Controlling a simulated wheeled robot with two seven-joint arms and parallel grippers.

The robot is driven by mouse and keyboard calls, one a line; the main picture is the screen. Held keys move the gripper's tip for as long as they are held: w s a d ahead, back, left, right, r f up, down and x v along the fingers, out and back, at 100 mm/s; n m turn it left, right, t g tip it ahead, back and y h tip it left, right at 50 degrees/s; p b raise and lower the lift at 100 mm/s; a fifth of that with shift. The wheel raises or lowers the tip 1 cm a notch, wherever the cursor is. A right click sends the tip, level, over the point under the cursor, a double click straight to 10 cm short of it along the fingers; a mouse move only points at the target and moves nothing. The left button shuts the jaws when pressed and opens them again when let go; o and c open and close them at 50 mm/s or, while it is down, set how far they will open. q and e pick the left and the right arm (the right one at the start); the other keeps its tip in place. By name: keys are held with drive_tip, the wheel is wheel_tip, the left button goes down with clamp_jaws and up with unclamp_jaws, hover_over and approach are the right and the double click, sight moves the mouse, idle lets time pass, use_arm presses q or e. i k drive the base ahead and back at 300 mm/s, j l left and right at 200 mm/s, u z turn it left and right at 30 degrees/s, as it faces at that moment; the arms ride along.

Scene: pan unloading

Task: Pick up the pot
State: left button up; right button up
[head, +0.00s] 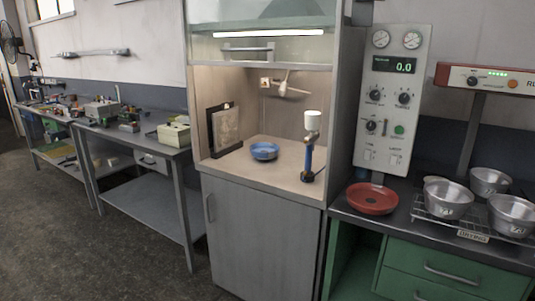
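Several silver metal pots or bowls sit close together on a wire rack at the right: a front-left pot (448,200), a back pot (490,182) and a right pot (512,216) near the picture's edge. Another rim shows partly hidden behind the front-left one. I cannot tell which of these is the task's pot. Neither of my grippers shows in the head view.
The rack (473,229) stands on a dark counter above green drawers (450,268). A red dish (372,198) sits below a gauge panel (393,100). A cabinet alcove holds a blue bowl (264,151) and a blue-and-white stand (310,148). Floor (110,245) at left is clear.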

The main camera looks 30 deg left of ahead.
sight(486, 182)
drive_tip(key=i+l+z, duration=0.15)
drive_tip(key=z, duration=0.2)
drive_tip(key=i+l+z, duration=0.15)
drive_tip(key=z, duration=0.2)
drive_tip(key=i+z, duration=0.35)
drive_tip(key=k+l, duration=0.05)
drive_tip(key=k, duration=0.05)
